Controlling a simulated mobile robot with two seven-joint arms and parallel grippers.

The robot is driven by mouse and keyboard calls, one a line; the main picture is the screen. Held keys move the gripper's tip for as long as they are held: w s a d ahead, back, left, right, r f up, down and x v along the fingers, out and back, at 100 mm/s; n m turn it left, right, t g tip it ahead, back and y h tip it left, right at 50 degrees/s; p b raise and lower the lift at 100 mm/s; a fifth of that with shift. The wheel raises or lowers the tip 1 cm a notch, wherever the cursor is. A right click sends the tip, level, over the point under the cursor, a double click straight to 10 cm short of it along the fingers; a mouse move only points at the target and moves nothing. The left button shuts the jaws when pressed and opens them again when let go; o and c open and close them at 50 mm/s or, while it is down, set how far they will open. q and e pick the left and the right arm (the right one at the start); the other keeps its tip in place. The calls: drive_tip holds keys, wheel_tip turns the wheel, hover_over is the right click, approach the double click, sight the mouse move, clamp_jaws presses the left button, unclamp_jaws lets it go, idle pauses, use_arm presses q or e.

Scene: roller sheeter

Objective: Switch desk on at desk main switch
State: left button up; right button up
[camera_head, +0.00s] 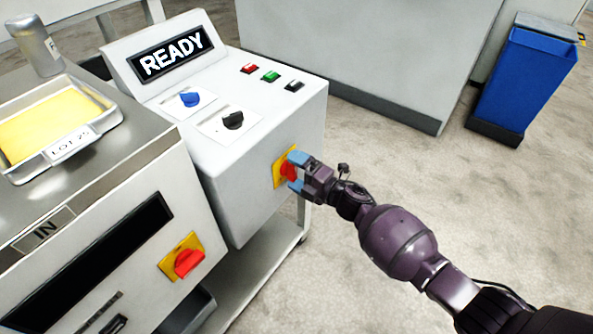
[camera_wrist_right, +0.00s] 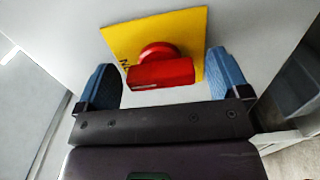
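A red rotary switch (camera_head: 286,171) on a yellow plate (camera_head: 277,178) sits on the side of the white control desk (camera_head: 252,130). My right gripper (camera_head: 295,172) is at this switch, with its blue fingers apart. In the right wrist view, the red knob (camera_wrist_right: 160,70) lies between the open fingers, with a gap on both sides. Its grip bar looks roughly level across the picture. Part of a dark label shows at the left of the yellow plate (camera_wrist_right: 190,35); the rest is hidden behind the knob. My left gripper is not in view.
The desk display (camera_head: 171,54) reads READY. Blue (camera_head: 190,98) and black (camera_head: 233,120) knobs and several small buttons sit on the desk top. A second red switch (camera_head: 188,262) is on the steel machine at left. A blue bin (camera_head: 525,80) stands far right; the floor between is clear.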

drive_tip(key=p+v, duration=0.1)
drive_tip(key=v, duration=1)
drive_tip(key=shift+p, duration=0.4)
idle(0.5)
